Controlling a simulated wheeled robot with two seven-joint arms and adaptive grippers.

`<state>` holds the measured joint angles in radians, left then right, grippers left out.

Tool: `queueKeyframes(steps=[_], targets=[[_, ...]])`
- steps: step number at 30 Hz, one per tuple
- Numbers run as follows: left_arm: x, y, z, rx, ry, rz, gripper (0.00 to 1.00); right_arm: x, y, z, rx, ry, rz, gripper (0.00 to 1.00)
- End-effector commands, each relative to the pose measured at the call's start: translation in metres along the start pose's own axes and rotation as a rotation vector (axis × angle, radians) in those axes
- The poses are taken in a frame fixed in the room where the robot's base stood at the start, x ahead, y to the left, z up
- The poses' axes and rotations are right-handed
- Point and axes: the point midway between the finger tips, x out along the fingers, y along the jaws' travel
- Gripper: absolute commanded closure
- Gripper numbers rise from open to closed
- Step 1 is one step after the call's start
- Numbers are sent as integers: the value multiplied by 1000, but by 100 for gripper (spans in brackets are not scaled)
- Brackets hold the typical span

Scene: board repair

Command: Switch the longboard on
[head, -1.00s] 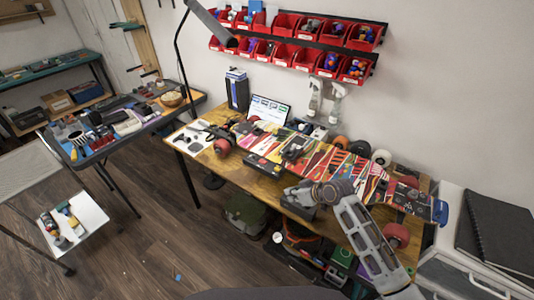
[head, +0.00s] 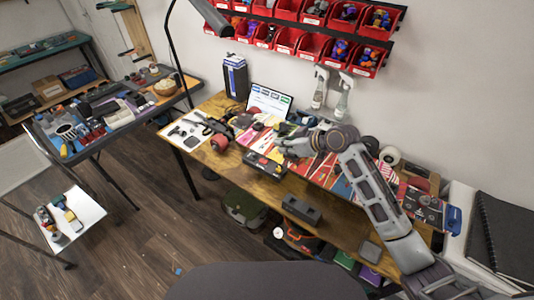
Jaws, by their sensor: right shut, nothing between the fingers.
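The longboard (head: 318,172), with bright red, yellow and blue graphics, lies lengthwise along the wooden workbench. Its right part is at the back right of the bench. My right arm crosses over the board and hides much of its middle. My right gripper (head: 288,147) is over the left-middle part of the board, fingers pointing left, shut and empty. I cannot tell whether it touches the board. No switch can be made out at this size. My left gripper is not in view.
A dark box (head: 301,208) and a black-and-red box (head: 264,165) are at the bench's front. A tablet (head: 269,101) and spray bottles (head: 342,98) stand behind. Red bins (head: 313,46) hang on the wall. A tool cart (head: 110,115) is left. Floor in front is clear.

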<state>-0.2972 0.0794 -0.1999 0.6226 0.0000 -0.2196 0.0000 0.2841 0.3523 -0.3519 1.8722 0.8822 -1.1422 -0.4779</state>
Motion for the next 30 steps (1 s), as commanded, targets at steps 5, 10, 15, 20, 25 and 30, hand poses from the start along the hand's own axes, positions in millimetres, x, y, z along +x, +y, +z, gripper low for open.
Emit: queueKeyframes(steps=[5,10,15,20,25,30], targets=[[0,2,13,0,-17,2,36,0,0,0,1,-1,0,100],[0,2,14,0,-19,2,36,2,0,1,2,-1,0,100],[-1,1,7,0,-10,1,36,8,0,0,3,0,-1,100],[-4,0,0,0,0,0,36,21,0,0,4,0,-1,100],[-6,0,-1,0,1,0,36,38,0,0,4,0,-1,100],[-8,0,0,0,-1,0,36,55,0,0,2,-1,-1,100]])
